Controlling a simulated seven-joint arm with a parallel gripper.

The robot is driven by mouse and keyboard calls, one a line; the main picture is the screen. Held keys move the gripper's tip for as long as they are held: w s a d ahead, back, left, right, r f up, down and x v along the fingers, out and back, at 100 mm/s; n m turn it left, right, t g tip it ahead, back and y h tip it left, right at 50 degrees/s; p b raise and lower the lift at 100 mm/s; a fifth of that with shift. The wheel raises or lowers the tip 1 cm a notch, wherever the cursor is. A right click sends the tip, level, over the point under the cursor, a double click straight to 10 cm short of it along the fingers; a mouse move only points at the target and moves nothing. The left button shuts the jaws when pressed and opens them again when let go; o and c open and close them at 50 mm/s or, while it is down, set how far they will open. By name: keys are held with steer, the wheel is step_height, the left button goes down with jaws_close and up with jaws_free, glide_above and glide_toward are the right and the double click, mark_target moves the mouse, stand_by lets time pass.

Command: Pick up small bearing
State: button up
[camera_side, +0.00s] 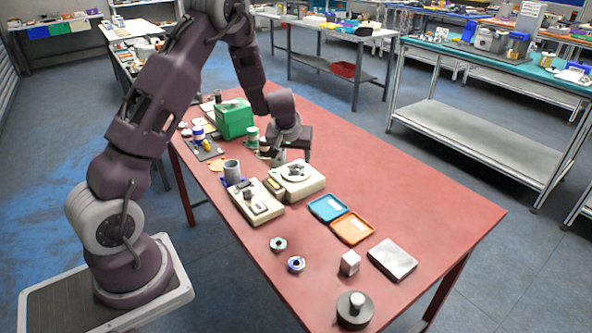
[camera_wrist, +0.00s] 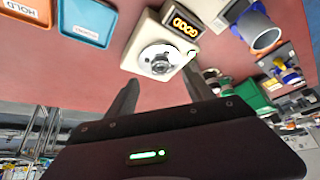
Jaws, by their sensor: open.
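My gripper (camera_side: 281,157) is over the far part of the red table, close to a cream station with a round metal piece (camera_side: 294,171) on top. In the wrist view my gripper (camera_wrist: 160,82) is open, with nothing between its fingers. The round metal piece (camera_wrist: 160,60) lies ahead of the fingertips, apart from them; I cannot tell whether it is a bearing. Two small ring-shaped parts, one green-rimmed (camera_side: 278,244) and one blue-rimmed (camera_side: 296,264), lie on the near table. Which one is the small bearing is unclear.
A green box (camera_side: 233,118) stands behind. A metal block (camera_side: 350,262), a flat plate (camera_side: 393,259) and a dark cylinder (camera_side: 354,310) stand nearer. The right tabletop is clear.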

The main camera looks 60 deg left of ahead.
mark_target(296, 167)
steer(key=x, duration=0.7)
steer(key=shift+w+a+r, duration=0.1)
steer(key=shift+a+r, duration=0.05)
jaws_close()
